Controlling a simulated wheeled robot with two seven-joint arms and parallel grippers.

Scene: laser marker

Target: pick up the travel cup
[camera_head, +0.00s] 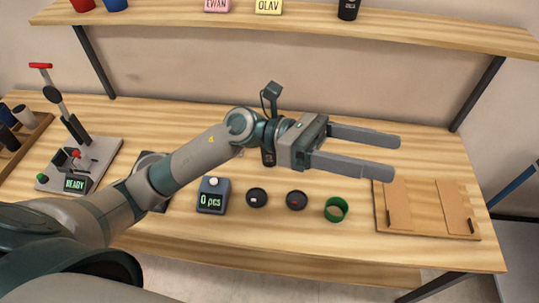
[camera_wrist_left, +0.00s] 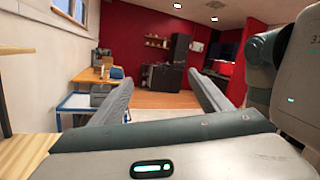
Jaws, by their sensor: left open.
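A dark, upright cup-like thing (camera_head: 268,157) stands on the table, mostly hidden behind my left wrist; it looks like a travel cup. A similar black cup (camera_head: 348,9) with a small light mark stands on the shelf, cut off by the top edge. I cannot tell which one is meant. My left gripper (camera_head: 395,157) is open and empty above the table, its fingers pointing right, past the dark cup. The left wrist view shows the two fingers spread (camera_wrist_left: 162,85) with only the far room between them. My right gripper is not in view.
A lever press (camera_head: 85,160) and a rack of cups (camera_head: 30,135) stand at left. A counter (camera_head: 212,196), two black discs (camera_head: 257,198) and a green round container (camera_head: 336,209) lie in front. A wooden board (camera_head: 428,210) lies at right. A shelf (camera_head: 300,25) spans the back.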

